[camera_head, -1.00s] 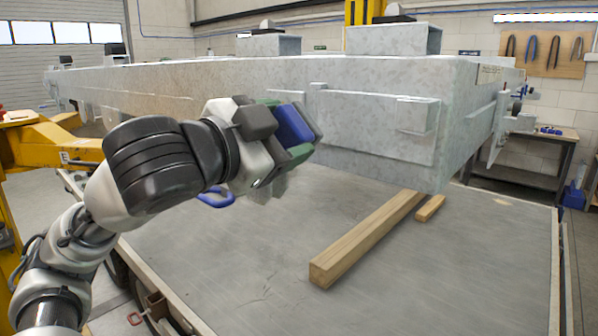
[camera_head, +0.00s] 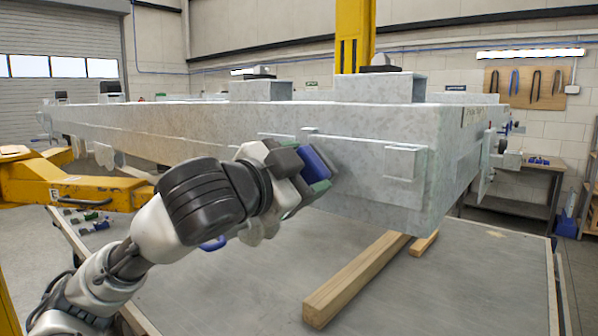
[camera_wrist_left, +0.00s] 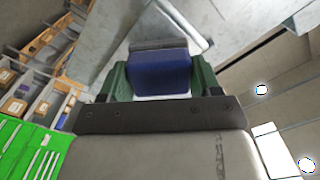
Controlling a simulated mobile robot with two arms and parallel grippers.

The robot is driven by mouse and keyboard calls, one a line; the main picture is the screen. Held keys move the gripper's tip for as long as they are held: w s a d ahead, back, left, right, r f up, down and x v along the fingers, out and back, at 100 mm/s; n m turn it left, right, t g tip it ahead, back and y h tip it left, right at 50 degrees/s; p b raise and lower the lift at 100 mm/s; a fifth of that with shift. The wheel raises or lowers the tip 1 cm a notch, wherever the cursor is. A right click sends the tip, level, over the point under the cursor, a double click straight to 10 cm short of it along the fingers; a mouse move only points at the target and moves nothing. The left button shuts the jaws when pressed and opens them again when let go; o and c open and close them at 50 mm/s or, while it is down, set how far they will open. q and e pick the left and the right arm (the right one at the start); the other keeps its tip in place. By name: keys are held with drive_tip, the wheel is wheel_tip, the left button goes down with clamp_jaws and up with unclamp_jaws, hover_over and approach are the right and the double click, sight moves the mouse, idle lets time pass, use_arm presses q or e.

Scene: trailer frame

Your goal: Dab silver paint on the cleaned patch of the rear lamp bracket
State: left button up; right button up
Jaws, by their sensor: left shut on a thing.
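The galvanised trailer frame (camera_head: 230,122) spans the head view, its near end face towards me. A small raised box-shaped part (camera_head: 405,161) is on that face; I cannot tell whether it is the lamp bracket. My left gripper (camera_head: 313,168) is shut on a blue block-like thing (camera_wrist_left: 160,65), held between green finger pads in the left wrist view. In the head view the gripper overlaps the left part of the end face; I cannot tell whether it touches. No cleaned patch or silver paint can be made out. My right gripper is out of view.
A grey table top (camera_head: 470,275) lies below the frame, with a long wooden beam (camera_head: 355,280) and a shorter one (camera_head: 424,243) on it. A yellow stand (camera_head: 80,190) is at left. The wrist view shows a green mat with tools (camera_wrist_left: 30,150).

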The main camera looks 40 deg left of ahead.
use_arm(q)
drive_tip(key=shift+w+d+p, duration=0.1)
drive_tip(key=shift+w+p, duration=0.25)
drive_tip(key=shift+w, duration=0.55)
idle(0.4)
